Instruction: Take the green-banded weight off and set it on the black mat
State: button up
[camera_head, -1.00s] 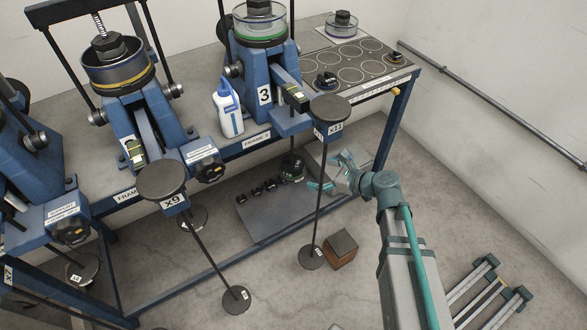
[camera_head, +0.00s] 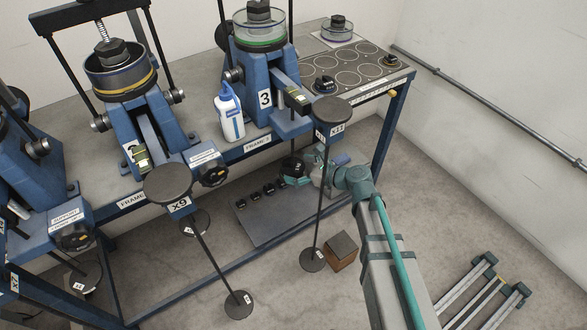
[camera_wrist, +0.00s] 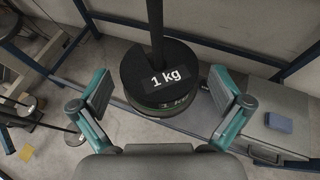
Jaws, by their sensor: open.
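In the wrist view, a black 1 kg weight (camera_wrist: 160,68) sits around an upright rod. A green-banded weight (camera_wrist: 165,108) shows just beneath it, partly hidden. My gripper (camera_wrist: 162,84) is open, one finger on each side of this stack, with gaps to both sides. In the head view, my gripper (camera_head: 302,172) is under the bench beside the dark stack (camera_head: 292,164), which it partly covers.
Hanging disc pans marked X9 (camera_head: 170,184) and X11 (camera_head: 331,110) stand left and in front of my arm. A row of small black weights (camera_head: 268,190) lies on the dark low shelf (camera_head: 262,232). A brown block (camera_head: 342,250) is on the floor.

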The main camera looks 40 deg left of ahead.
jog(key=shift+x, duration=1)
jog(key=shift+c, duration=0.3)
jog(key=c, duration=1.6)
